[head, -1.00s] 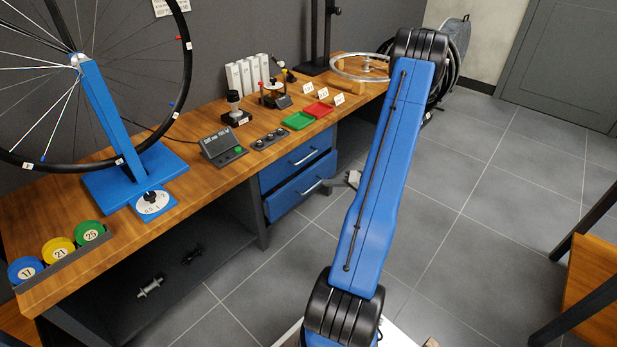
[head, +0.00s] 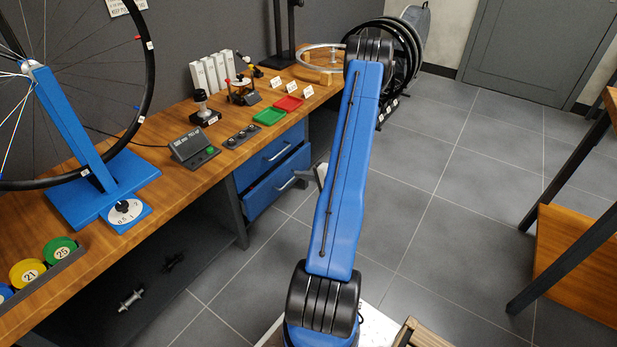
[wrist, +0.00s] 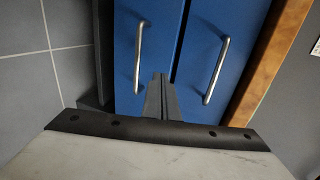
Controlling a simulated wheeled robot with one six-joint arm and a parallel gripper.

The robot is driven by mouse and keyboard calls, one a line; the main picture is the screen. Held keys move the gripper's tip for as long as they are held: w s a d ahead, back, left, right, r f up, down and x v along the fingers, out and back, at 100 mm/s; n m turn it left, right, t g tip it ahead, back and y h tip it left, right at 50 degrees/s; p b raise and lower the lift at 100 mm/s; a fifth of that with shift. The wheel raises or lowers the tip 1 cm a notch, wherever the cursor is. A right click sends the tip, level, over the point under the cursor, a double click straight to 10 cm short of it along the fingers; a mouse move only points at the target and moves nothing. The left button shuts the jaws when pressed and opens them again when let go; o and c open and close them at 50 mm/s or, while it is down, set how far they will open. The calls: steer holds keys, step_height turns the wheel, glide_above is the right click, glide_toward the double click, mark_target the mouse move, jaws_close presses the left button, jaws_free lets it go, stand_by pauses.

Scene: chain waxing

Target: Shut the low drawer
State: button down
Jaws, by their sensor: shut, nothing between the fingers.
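The low drawer (head: 264,195) is the lower of two blue drawers under the bench and has a silver bar handle. Its front appears to stand slightly forward of the upper drawer (head: 266,160). In the wrist view, the low drawer (wrist: 125,60) is the left blue front and the upper drawer (wrist: 208,35) the right one. My gripper (wrist: 160,78) is shut and empty, its tips pointing at the fronts between the two handles. I cannot tell whether they touch. In the head view, my gripper (head: 309,174) shows beside the low drawer's handle, partly hidden behind my arm.
The wooden bench top (head: 180,180) runs above the drawers and carries a wheel stand, trays and tools. An open shelf (head: 150,285) with small parts lies left of the drawers. A wooden table (head: 575,255) stands at the right. The tiled floor (head: 450,215) between is clear.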

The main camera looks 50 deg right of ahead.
mark_target(281, 166)
steer(key=x, duration=0.5)
steer(key=shift+w+a+r, duration=0.1)
steer(key=shift+r, duration=0.2)
steer(key=shift+w, duration=0.6)
steer(key=w, duration=0.3)
steer(key=shift+w+a, duration=0.25)
steer(key=shift+w, duration=0.15)
steer(key=shift+w+d+r, duration=0.1)
steer(key=shift+w+d, duration=0.05)
steer(key=shift+w, duration=0.25)
